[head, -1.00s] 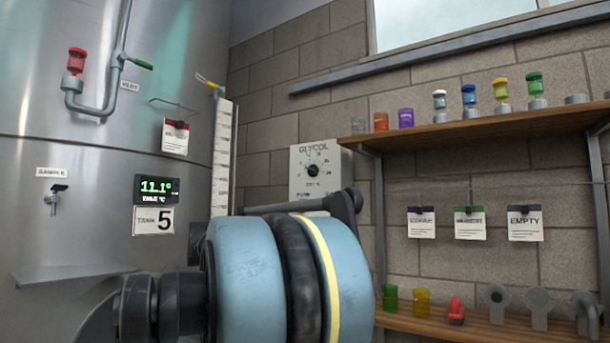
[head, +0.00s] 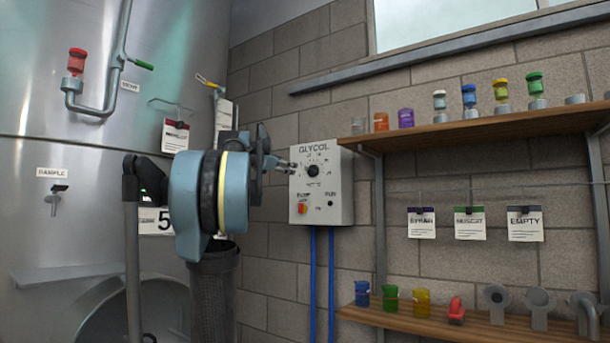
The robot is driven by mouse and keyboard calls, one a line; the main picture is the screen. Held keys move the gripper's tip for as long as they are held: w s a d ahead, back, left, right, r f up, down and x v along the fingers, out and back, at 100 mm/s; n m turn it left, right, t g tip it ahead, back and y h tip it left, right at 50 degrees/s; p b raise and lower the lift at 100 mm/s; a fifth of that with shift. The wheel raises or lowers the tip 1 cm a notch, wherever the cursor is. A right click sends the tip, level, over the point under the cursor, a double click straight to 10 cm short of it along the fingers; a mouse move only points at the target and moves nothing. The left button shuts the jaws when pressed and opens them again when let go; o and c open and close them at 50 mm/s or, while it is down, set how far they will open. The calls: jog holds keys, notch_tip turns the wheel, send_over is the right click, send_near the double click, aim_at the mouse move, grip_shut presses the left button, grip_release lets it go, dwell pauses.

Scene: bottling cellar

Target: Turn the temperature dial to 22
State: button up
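The temperature dial (head: 313,171) is a round black knob on the front of a pale grey box labelled GLYCOL, mounted on the block wall. Numbers ring the knob, but they and the pointer are too small to read. My gripper (head: 291,167) reaches in from the left, its tips at the box's left edge, left of the knob and seemingly apart from it. Whether its fingers are open or shut is too small to tell.
The glycol box (head: 342,190) also has a red and yellow switch (head: 302,208) below the dial. Blue pipes (head: 322,275) run down from it. A wooden shelf (head: 500,127) with small jars stands to the right. The steel tank (head: 60,230) fills the left.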

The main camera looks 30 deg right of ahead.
aim_at(309, 171)
jog(key=x, duration=1.6)
jog(key=shift+d+f, duration=0.1)
jog(key=shift+d, duration=0.25)
jog(key=shift+c, duration=0.6)
jog(key=c, duration=1)
